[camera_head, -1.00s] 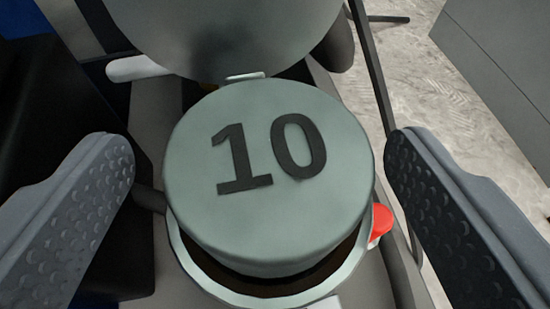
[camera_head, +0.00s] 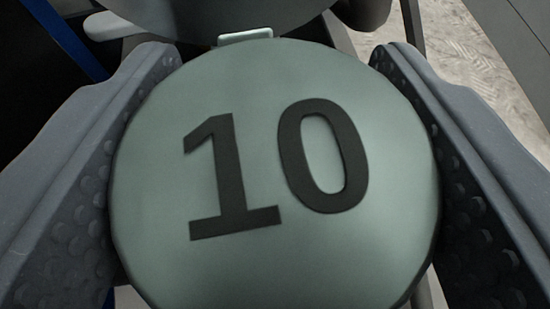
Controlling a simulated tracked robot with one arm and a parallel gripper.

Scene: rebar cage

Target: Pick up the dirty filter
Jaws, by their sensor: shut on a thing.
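A round grey-green filter (camera_head: 270,255) with a black number 10 on its top fills the middle of the view. My gripper (camera_head: 272,130) is shut on it, one dimpled finger pressed to its left side and the other to its right side. The filter's lower edge runs to the bottom of the picture, and its sides and whatever is under it are hidden. I cannot tell from its look whether it is dirty.
A rounded grey body (camera_head: 215,14) stands just beyond the filter, with a small pale tab (camera_head: 245,37) between them. A dark surface with a blue edge (camera_head: 68,38) lies at upper left. Patterned pale floor (camera_head: 455,60) shows at upper right.

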